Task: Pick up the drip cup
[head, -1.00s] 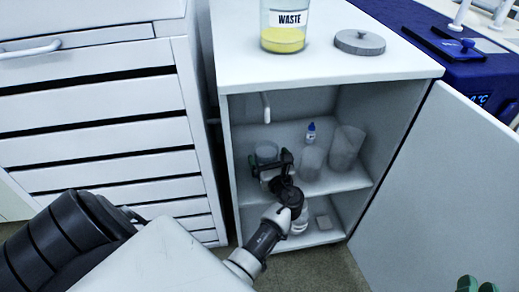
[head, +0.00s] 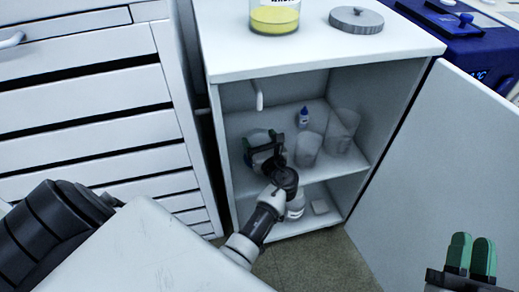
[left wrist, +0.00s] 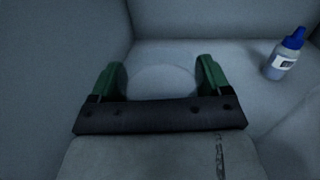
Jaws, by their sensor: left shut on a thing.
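The drip cup is a small translucent, pale round cup (head: 258,137) at the left of the cabinet's upper shelf. In the left wrist view the cup (left wrist: 162,80) is faint and sits between two green fingertips. My left gripper (head: 264,150) reaches into the cabinet and is shut on the cup, with a finger on either side of it. The gripper hides part of the cup in the head view, and I cannot tell if its base touches the shelf. My right gripper (head: 471,255) is at the bottom right, its green fingers close together with nothing between them.
A blue-capped bottle (head: 304,117) and two translucent beakers (head: 308,148) (head: 342,130) stand right of the cup. A clear bottle (head: 296,207) is on the lower shelf. The open cabinet door (head: 440,150) bounds the right side. The waste jar (head: 274,16) is on top.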

